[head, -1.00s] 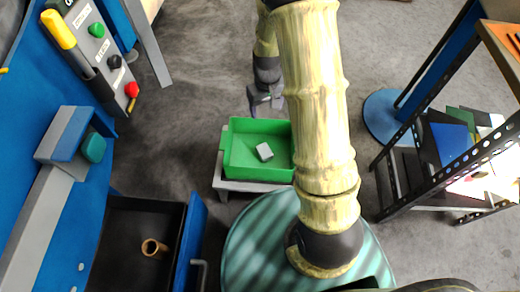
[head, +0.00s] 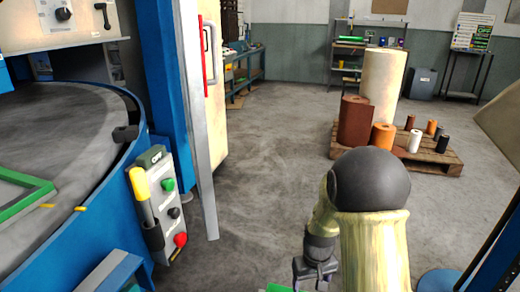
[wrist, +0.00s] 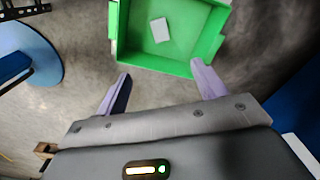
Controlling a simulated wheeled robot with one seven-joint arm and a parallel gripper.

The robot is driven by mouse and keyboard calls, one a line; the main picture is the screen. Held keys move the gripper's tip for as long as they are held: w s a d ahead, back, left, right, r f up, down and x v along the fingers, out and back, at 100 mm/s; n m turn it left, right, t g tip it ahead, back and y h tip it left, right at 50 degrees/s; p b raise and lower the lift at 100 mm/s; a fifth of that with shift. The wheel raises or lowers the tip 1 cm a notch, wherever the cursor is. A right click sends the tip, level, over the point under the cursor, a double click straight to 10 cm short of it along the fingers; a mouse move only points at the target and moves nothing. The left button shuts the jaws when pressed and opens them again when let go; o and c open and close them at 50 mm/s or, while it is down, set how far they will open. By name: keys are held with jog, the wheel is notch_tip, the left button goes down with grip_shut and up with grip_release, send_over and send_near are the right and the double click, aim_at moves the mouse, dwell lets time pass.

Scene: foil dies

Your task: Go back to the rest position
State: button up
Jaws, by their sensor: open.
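My gripper (head: 315,277) shows at the lower middle of the head view, below the dark elbow of my arm. In the wrist view my gripper (wrist: 160,72) has its two purple fingers spread wide with nothing between them. A green tray (wrist: 157,62) lies beyond the fingertips at the top of that view, apart from them as far as I can tell. A small pale grey block (wrist: 160,30) lies inside the tray. Only a sliver of the green tray (head: 279,288) shows at the bottom edge of the head view.
A blue machine with a control box (head: 165,203) stands at left, beside a cream door (head: 209,105). A wooden pallet (head: 447,157) with rolls is at back right. Open grey floor (head: 270,165) lies between. A blue round base (wrist: 30,55) shows in the wrist view.

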jog(key=s+r+m+t, duration=0.2)
jog(key=s+r, duration=0.8)
jog(key=s, duration=0.3)
jog(key=w+p+v, duration=0.2)
jog(key=p+v, duration=1)
jog(key=w+r+p+v, duration=0.1)
jog(key=w+p+v, duration=0.2)
jog(key=p+v, duration=0.9)
jog(key=w+p+v, duration=0.2)
jog(key=p+v, duration=1.1)
jog(key=shift+w+r+p, duration=0.25)
jog(key=shift+w+p, duration=0.1)
jog(key=shift+w, duration=0.2)
jog(key=shift+f, duration=0.1)
